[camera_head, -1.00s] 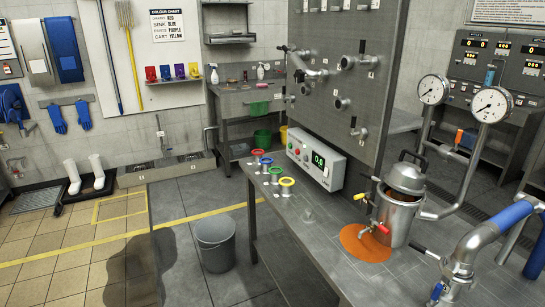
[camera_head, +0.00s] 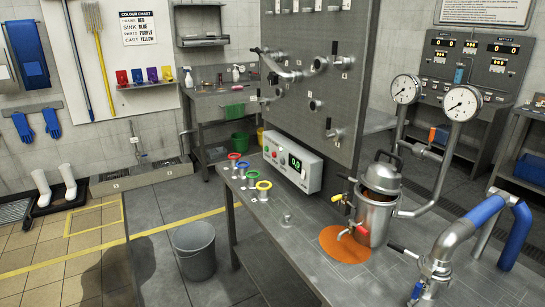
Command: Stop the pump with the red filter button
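The pump control box (camera_head: 309,172) is light grey and stands on the steel bench against the grey upright panel. Its front has a small red button (camera_head: 274,154), a green button (camera_head: 282,159) and a green-lit display (camera_head: 295,162) that seems to read 0.0. The buttons are small, and their labels cannot be read. Neither of my grippers is in view, and nothing touches the box.
Several coloured rings, including a yellow one (camera_head: 264,185), stand at the bench's left edge. A steel pot (camera_head: 374,215) stands right of the box over an orange patch (camera_head: 343,246). Two gauges and blue-sleeved piping lie further right. A grey bucket (camera_head: 195,252) stands on the floor.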

